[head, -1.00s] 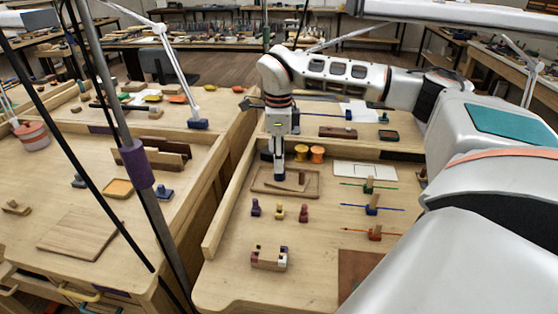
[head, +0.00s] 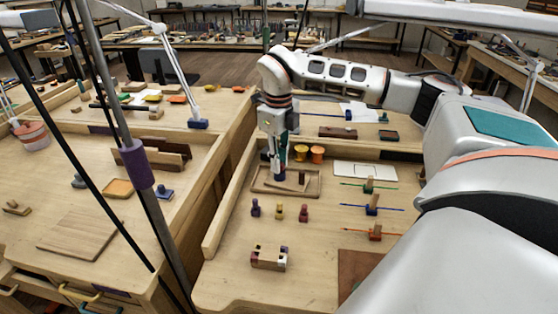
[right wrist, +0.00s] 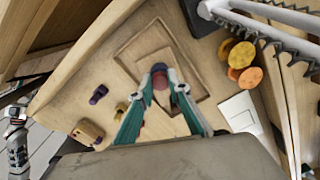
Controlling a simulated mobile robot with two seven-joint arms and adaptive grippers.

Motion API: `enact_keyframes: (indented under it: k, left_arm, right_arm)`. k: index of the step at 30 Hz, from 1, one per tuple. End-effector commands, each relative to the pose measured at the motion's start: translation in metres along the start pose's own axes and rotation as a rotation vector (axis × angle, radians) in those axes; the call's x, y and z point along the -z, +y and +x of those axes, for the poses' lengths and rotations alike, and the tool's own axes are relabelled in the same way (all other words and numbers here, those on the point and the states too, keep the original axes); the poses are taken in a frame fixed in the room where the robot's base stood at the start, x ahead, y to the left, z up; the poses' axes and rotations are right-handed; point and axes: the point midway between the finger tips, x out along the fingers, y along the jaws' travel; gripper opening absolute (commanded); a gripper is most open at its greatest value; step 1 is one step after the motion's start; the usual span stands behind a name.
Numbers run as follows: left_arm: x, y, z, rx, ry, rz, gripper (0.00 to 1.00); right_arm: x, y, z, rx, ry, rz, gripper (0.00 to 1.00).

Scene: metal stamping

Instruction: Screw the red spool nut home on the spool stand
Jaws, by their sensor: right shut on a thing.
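My right gripper (head: 278,179) points straight down over the left part of a shallow wooden tray (head: 261,191). In the right wrist view its two teal fingers (right wrist: 161,84) are closed on a small round red piece, the red spool nut (right wrist: 160,82), between the tips. A wooden piece (right wrist: 182,125) lies in the tray under the gripper. I cannot make out the spool stand or whether the nut is seated on a thread. My left gripper is not in view.
Yellow (head: 300,152) and orange (head: 317,154) spools stand behind the tray. Small stands with coloured rods (head: 372,206) are at right. A notched wooden block (head: 268,260) sits nearer.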

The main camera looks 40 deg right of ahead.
Motion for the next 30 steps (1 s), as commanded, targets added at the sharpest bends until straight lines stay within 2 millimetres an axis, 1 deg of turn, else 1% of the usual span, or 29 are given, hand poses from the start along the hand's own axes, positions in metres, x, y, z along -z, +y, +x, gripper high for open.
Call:
enact_keyframes:
  k: [11,19,20,21,28,29,30]
  left_arm:
    - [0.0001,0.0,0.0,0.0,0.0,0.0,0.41]
    - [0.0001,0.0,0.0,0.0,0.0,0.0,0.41]
    - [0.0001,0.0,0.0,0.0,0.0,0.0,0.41]
    - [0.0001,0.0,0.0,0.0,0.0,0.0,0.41]
    - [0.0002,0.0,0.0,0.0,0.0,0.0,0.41]
    - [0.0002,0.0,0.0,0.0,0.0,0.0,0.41]
    - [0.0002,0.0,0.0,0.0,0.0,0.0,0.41]
  right_arm:
    - [0.0002,0.0001,0.0004,-0.001,0.001,0.049,0.0]
    - [0.0005,-0.0004,0.001,-0.001,0.004,0.299,0.0]
    - [0.0005,-0.0005,0.0009,0.0,0.004,0.301,0.22]
    - [0.0004,-0.0005,0.0008,0.0,0.003,0.298,0.29]
    - [0.0002,-0.0005,0.0005,-0.001,0.003,0.295,0.29]
    - [0.0002,-0.0005,0.0005,-0.001,0.002,0.295,0.34]
    - [0.0002,-0.0005,0.0005,-0.001,0.002,0.295,0.44]
